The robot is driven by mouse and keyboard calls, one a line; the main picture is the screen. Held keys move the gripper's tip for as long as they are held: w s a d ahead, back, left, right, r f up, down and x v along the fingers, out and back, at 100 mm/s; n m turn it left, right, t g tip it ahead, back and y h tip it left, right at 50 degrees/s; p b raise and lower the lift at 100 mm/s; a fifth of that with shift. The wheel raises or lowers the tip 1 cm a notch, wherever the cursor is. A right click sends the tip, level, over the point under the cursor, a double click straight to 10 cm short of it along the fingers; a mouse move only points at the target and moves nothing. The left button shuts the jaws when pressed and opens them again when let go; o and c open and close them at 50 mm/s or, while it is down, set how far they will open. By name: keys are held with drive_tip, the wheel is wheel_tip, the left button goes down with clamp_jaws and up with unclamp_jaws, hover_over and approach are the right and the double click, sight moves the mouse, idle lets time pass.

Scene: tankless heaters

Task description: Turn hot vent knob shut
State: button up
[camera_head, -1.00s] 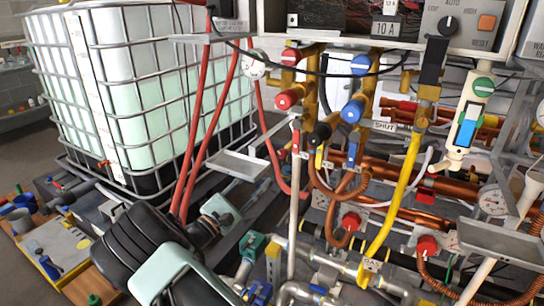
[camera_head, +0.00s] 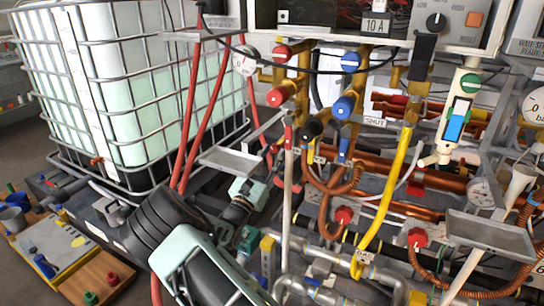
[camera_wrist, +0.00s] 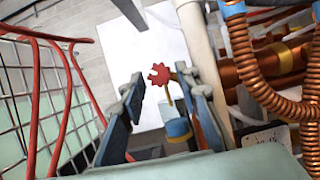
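In the wrist view my gripper (camera_wrist: 159,92) is open, with one dark finger on the left and one on the right. A red lobed knob (camera_wrist: 160,75) shows between the fingertips, apart from the left finger; I cannot tell whether it touches the right one. No label on it is readable, so I cannot confirm it is the hot vent knob. In the head view, red knobs (camera_head: 288,95) sit on brass valves beside blue knobs (camera_head: 343,106), and more red knobs (camera_head: 343,215) sit lower. My gripper's fingers cannot be made out there.
A caged white tank (camera_head: 110,100) stands at left. Red hoses (camera_head: 190,110), a grey tray (camera_head: 230,161), a pale upright pipe (camera_head: 288,190) and a yellow pipe (camera_head: 389,190) crowd the middle. A "SHUT" tag (camera_head: 375,121) hangs among the pipes. Copper coils (camera_wrist: 260,75) are close at right in the wrist view.

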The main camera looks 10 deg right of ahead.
drive_tip(key=shift+w+d+r, duration=0.15)
drive_tip(key=shift+w, duration=0.05)
clamp_jaws()
drive_tip(key=shift+m, duration=0.3)
drive_tip(key=m+g+h, duration=0.1)
drive_tip(key=m, duration=0.1)
drive_tip(key=m+h+b, duration=0.1)
drive_tip(key=m, duration=0.1)
drive_tip(key=shift+w+m+g+b, duration=0.1)
drive_tip(key=shift+m+g+b, duration=0.2)
drive_tip(key=shift+m+g, duration=0.1)
drive_tip(key=m+g, duration=0.1)
drive_tip(key=m, duration=0.1)
drive_tip(key=m+g+h+b, duration=0.1)
drive_tip(key=m, duration=0.2)
drive_tip(key=m+g+b, duration=0.1)
drive_tip(key=m, duration=0.1)
drive_tip(key=shift+w+a, duration=0.1)
drive_tip(key=shift+a, duration=0.2)
drive_tip(key=shift+m, duration=0.4)
